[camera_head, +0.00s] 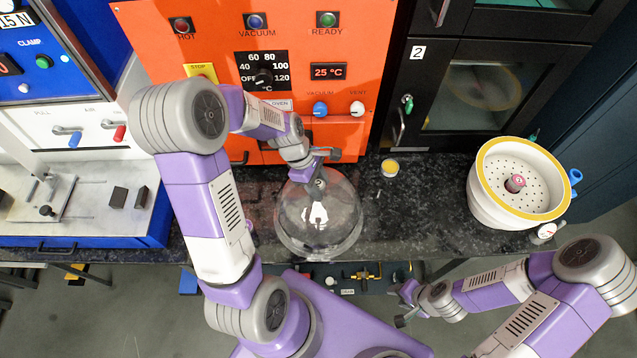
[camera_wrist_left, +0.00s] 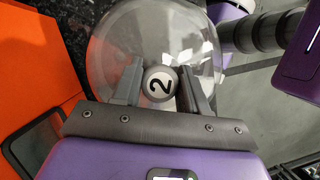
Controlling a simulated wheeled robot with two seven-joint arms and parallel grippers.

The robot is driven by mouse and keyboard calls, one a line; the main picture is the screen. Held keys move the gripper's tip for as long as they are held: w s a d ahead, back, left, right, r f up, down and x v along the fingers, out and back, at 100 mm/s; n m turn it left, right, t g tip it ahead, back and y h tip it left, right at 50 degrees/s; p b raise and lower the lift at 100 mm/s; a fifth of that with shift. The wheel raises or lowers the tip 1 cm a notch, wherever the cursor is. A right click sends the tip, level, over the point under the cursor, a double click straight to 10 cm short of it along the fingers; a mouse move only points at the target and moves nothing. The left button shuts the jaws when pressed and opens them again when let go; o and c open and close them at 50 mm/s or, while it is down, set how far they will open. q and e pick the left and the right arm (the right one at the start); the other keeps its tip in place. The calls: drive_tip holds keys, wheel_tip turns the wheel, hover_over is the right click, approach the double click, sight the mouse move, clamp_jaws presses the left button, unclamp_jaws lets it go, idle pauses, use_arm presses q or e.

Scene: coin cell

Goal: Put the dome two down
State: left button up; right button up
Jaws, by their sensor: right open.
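Dome two (camera_head: 345,222) is a clear glass bell with a round knob. The knob (camera_wrist_left: 160,82) is marked 2 and sits between the two fingers of my left gripper (camera_wrist_left: 160,88) in the left wrist view. The fingers lie close against both sides of the knob. In the head view my left gripper (camera_head: 318,182) is at the top of the dome, in front of the orange oven. Whether the dome's rim touches the counter I cannot tell. My right gripper (camera_head: 397,304) is open and empty, low in front of the counter.
A white bowl with a yellow rim (camera_head: 477,180) and a perforated plate stands at the right of the dark counter (camera_head: 420,215). A small pink-topped piece (camera_head: 516,183) is on the plate. A small yellow-topped cup (camera_head: 390,168) stands between. The orange oven (camera_head: 350,30) and dark cabinet (camera_head: 440,155) bound the back.

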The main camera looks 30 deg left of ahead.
use_arm(q)
drive_tip(key=o, duration=0.3)
drive_tip(key=shift+o, duration=0.2)
drive_tip(key=shift+r, duration=0.1)
drive_tip(key=shift+r, duration=0.3)
drive_tip(key=p+v, duration=0.2)
drive_tip(key=v, duration=0.9)
drive_tip(key=shift+a+r, duration=0.2)
drive_tip(key=shift+r, duration=0.05)
